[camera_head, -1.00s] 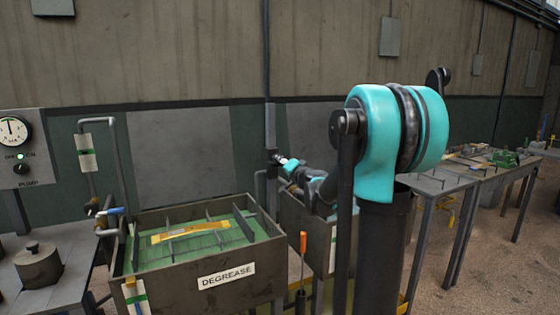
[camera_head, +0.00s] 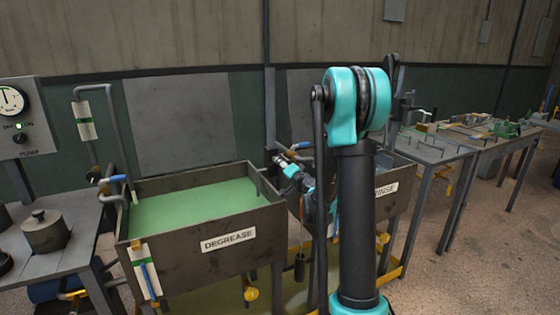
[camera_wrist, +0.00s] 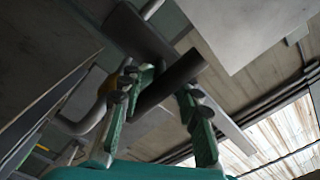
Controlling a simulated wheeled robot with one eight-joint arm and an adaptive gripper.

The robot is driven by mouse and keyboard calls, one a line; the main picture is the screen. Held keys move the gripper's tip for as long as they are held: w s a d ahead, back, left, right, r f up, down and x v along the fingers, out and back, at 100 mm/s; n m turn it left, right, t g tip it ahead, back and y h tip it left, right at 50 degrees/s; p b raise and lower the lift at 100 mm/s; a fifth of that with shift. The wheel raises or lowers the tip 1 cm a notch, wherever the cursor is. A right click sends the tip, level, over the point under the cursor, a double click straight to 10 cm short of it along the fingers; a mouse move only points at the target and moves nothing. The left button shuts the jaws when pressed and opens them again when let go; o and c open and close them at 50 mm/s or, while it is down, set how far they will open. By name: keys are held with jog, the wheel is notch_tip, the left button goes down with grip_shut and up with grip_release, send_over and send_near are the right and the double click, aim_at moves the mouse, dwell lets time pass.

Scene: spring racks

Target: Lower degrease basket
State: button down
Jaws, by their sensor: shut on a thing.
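The degrease tank (camera_head: 180,258) is an open dark box with a white DEGREASE label, filled with green liquid (camera_head: 190,205). No basket shows in the tank or above the liquid. My gripper (camera_wrist: 163,82) shows in the wrist view, its two green fingers on either side of a dark round bar (camera_wrist: 182,72); it is shut on this bar. A wider dark piece (camera_wrist: 140,32) joins the bar at its upper end. In the head view my arm reaches beside the tank's right end, and the fingertips cannot be made out.
A RINSE tank (camera_head: 398,192) stands right of the degrease tank, partly behind my arm. A pipe with a blue valve handle (camera_head: 117,178) rises at the left. A lidded pot (camera_head: 45,232) sits on the left bench. Worktables (camera_head: 435,150) stand at the right, with open floor before them.

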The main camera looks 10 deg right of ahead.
jog(key=shift+s+f, duration=0.15)
jog(key=shift+f, duration=0.05)
jog(key=c, duration=1.1)
grip_release()
jog(key=v, duration=1.1)
jog(key=shift+s, duration=0.35)
jog(key=shift+d, duration=0.1)
